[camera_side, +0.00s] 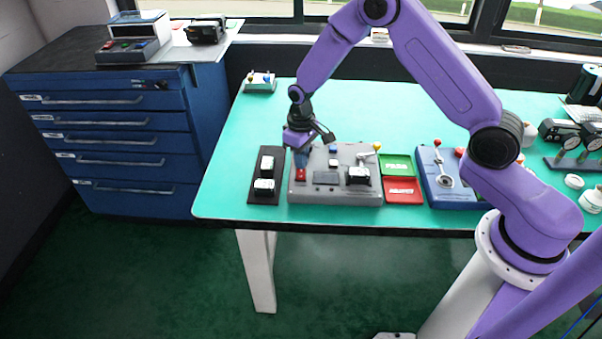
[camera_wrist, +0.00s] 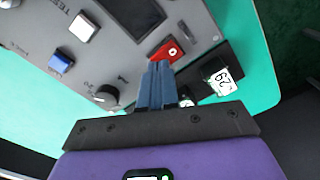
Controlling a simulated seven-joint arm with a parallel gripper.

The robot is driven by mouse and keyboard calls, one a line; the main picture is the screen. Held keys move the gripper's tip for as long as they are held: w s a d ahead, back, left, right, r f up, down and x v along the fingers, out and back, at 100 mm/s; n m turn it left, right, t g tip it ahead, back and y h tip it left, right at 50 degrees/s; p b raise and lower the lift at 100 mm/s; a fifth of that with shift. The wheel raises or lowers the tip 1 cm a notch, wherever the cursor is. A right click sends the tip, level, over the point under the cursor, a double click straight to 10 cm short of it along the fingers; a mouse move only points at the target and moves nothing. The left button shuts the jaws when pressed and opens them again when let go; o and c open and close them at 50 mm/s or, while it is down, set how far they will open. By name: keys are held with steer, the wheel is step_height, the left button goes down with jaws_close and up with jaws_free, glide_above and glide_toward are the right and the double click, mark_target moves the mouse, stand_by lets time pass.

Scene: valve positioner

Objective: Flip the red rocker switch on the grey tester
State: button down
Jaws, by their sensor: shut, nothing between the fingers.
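The grey tester (camera_side: 333,196) stands on the green table, left of the middle of the side view. Its face fills the upper left of the wrist view (camera_wrist: 110,68). The red rocker switch (camera_wrist: 168,51) is on the tester's panel near one edge, and it also shows in the side view (camera_side: 300,175). My gripper (camera_wrist: 158,68) is shut and empty, its blue fingertips just beside the red switch in the wrist view. In the side view my gripper (camera_side: 301,160) points down right over the switch. I cannot tell whether the fingertips touch it.
A black tray (camera_side: 254,190) with white-labelled blocks lies left of the tester. Green (camera_side: 397,160) and red (camera_side: 403,184) trays and a blue lever box (camera_side: 447,184) stand to its right. The tester also carries a black knob (camera_wrist: 107,95), a white button (camera_wrist: 84,27) and a blue button (camera_wrist: 61,62).

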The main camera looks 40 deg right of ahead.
steer(key=shift+f, duration=0.75)
stand_by(0.4)
steer(key=shift+r, duration=3.5)
